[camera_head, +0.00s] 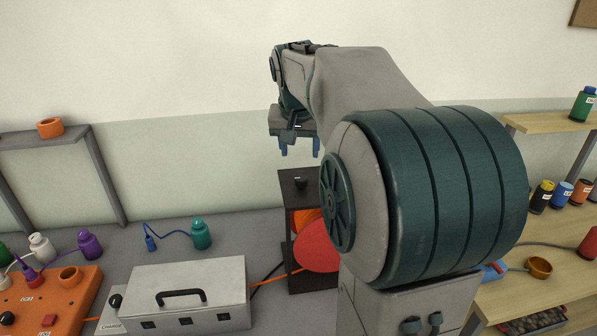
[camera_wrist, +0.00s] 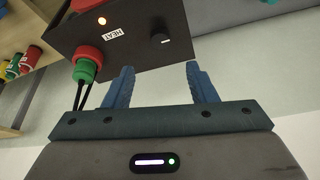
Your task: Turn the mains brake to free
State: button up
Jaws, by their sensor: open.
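A dark stand (camera_head: 297,176) with a small black knob (camera_head: 301,184) on top holds an orange reel (camera_head: 306,219) and a red disc (camera_head: 319,246). No label on it can be read, so I cannot confirm it is the mains brake. My gripper (camera_head: 300,152) is open and empty, fingers down, above this knob in the head view. In the wrist view its fingers (camera_wrist: 161,70) are spread below a dark box (camera_wrist: 135,30) with a black knob (camera_wrist: 160,40), a label seeming to read HEAT, an orange light and a red-and-green plug. I cannot tell whether this is the same unit.
A grey box with a handle (camera_head: 180,290) stands left of the stand, with a teal bottle-shaped plug (camera_head: 201,235) behind it. An orange socket box (camera_head: 50,300) is at far left. Wooden shelving with jars (camera_head: 560,192) is at right. My arm hides the middle.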

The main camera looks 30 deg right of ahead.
aim_at(301, 177)
jog(key=p+x, duration=0.1)
jog(key=x, duration=0.9)
jog(key=shift+f, duration=0.25)
jog(key=c, duration=1)
